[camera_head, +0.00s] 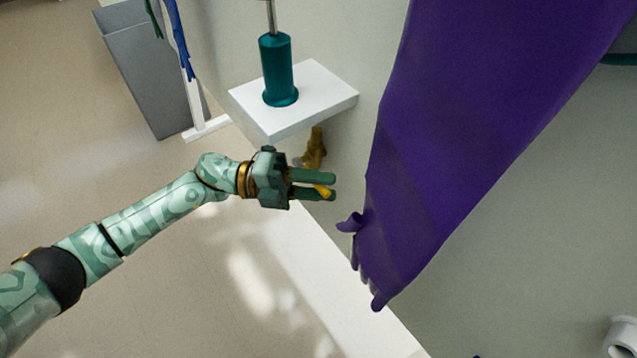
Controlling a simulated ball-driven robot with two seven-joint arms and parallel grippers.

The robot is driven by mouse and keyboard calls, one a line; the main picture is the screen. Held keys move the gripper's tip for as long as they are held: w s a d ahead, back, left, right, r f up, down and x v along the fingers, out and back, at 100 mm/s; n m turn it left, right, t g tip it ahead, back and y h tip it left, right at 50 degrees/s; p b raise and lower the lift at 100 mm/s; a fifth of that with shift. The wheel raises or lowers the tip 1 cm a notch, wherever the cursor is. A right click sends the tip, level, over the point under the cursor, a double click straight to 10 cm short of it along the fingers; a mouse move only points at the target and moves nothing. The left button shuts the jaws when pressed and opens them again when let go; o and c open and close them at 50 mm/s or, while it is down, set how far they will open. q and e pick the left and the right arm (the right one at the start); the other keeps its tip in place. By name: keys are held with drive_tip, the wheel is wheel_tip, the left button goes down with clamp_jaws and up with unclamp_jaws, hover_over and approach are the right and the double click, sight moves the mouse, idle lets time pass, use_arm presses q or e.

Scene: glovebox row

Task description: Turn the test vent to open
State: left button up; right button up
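The brass-coloured vent valve (315,146) sits on the wall just under the white shelf. A yellow lever end (323,191) shows at the fingers of my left gripper (330,187). The hand and upper finger hide the stretch between valve and lever end, so I cannot see how they join. The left gripper's two green fingers point right, with a narrow gap where the yellow piece shows. I cannot tell whether they grip it or only stand around it. My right gripper is not in view.
A large purple glove (440,150) hangs just right of my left fingertips. The white shelf (345,97) carries a teal cylinder (277,68) above the hand. A grey bin (150,75) stands at the upper left. The floor at lower left is clear. A white fitting (621,337) is at lower right.

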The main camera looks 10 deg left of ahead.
use_arm(q)
drive_tip(key=shift+c, duration=0.3)
clamp_jaws()
